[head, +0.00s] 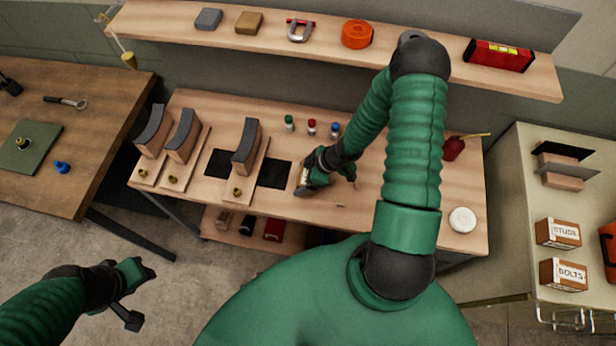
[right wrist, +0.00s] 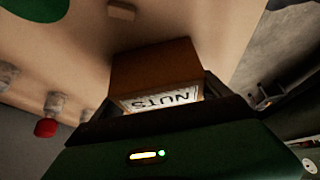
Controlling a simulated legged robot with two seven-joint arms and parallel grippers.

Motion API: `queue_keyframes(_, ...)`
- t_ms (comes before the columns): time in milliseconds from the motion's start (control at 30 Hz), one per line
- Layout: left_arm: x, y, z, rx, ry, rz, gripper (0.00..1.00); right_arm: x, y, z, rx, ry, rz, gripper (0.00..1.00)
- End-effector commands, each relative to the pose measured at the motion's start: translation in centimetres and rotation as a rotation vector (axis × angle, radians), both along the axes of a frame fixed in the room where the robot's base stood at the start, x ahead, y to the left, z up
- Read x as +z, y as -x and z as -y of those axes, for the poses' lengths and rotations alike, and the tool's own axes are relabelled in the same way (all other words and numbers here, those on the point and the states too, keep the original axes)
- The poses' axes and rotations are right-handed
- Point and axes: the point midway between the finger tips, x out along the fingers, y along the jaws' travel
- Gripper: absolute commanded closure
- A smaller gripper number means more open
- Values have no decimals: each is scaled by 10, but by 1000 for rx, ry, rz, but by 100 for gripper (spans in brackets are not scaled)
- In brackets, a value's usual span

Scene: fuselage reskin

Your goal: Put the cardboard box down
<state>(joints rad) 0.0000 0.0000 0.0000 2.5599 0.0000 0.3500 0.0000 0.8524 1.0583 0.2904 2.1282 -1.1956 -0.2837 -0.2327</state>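The cardboard box (right wrist: 155,75), brown with a white label reading NUTS, sits between the fingers of my right gripper in the right wrist view. My right gripper (head: 312,178) is shut on it, low over the middle of the wooden workbench (head: 360,205), right of a black mat. In the head view the gripper hides most of the box; I cannot tell whether it touches the bench top. My left gripper (head: 138,293) is open and empty over the floor at the lower left.
Curved grey panels on wooden blocks (head: 247,150) stand left of the right gripper. Small capped bottles (head: 311,127) stand behind it. A white disc (head: 462,220) lies at the bench's right. Boxes marked STUDS (head: 558,233) and BOLTS (head: 563,274) stand on the right cabinet.

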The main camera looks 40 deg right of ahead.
Motion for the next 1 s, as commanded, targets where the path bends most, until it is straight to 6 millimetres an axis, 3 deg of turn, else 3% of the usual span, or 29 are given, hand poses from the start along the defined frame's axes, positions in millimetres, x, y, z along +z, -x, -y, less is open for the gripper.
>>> queue_keyframes(33, 0, 0, 0, 0, 0, 0, 64, 0, 0, 1, -1, 1, -1, 39)
queue_keyframes(300, 0, 0, 0, 0, 0, 0, 64, 0, 0, 1, -2, 2, 0, 75)
queue_keyframes(400, 0, 0, 0, 0, 0, 0, 64, 0, 0, 1, -2, 2, 1, 83)
queue_keyframes(667, 1, 0, 0, 0, 0, 0, 64, 4, -1, 1, -2, 2, 1, 83)
queue_keyframes(933, 14, 0, 0, 0, 0, 0, 64, 42, -1, 2, -2, 3, 4, 83)
queue_keyframes(1000, -7, 0, 0, 0, 0, 1, 64, 31, 13, -9, 3, 1, -2, 83)
